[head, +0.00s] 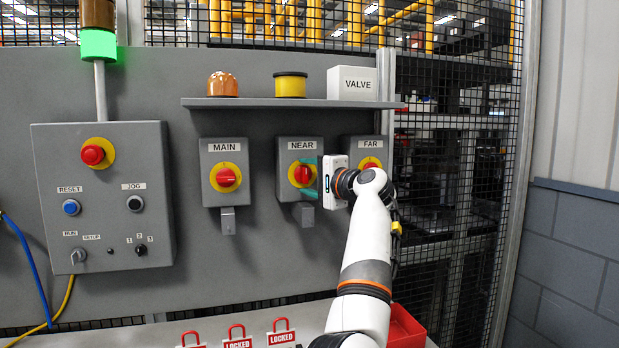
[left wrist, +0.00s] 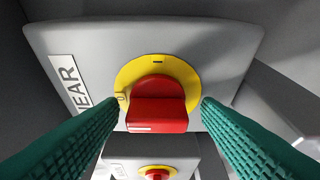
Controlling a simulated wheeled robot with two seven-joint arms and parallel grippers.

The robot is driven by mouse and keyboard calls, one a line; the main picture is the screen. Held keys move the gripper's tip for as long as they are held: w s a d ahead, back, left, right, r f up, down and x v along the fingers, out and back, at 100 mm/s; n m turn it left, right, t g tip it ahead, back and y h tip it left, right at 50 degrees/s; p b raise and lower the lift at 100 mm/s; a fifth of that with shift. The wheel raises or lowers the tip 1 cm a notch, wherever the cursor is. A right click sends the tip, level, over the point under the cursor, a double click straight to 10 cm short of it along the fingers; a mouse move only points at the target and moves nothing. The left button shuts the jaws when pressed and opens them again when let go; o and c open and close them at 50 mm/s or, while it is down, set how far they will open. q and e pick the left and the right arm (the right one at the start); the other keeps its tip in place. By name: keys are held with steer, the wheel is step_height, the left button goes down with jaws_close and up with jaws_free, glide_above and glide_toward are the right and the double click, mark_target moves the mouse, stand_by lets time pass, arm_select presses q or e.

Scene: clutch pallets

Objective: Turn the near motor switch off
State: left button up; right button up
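The near switch box (head: 283,152) is a grey box labelled NEAR with a red knob (head: 302,174) on a yellow disc. In the left wrist view the red knob (left wrist: 158,104) fills the middle, with a white line on its lower edge. My left gripper (head: 309,175) is at this switch, coming from the right. In the left wrist view its teal fingers stand one on each side of the knob, open, with a small gap visible on both sides. The fingers partly hide the knob's right side in the head view. My right gripper is not in view.
The main switch (head: 226,178) is to the left and the far switch (head: 371,163) close on the right, partly behind my gripper. A shelf (head: 260,103) runs above. Red padlock tags (head: 281,335) and a red bin (head: 405,330) are below.

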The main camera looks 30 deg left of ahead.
arm_select(q)
steer(key=shift+s+d, duration=0.15)
steer(key=shift+d, duration=0.35)
steer(key=b+v, duration=0.3)
steer(key=v, duration=0.8)
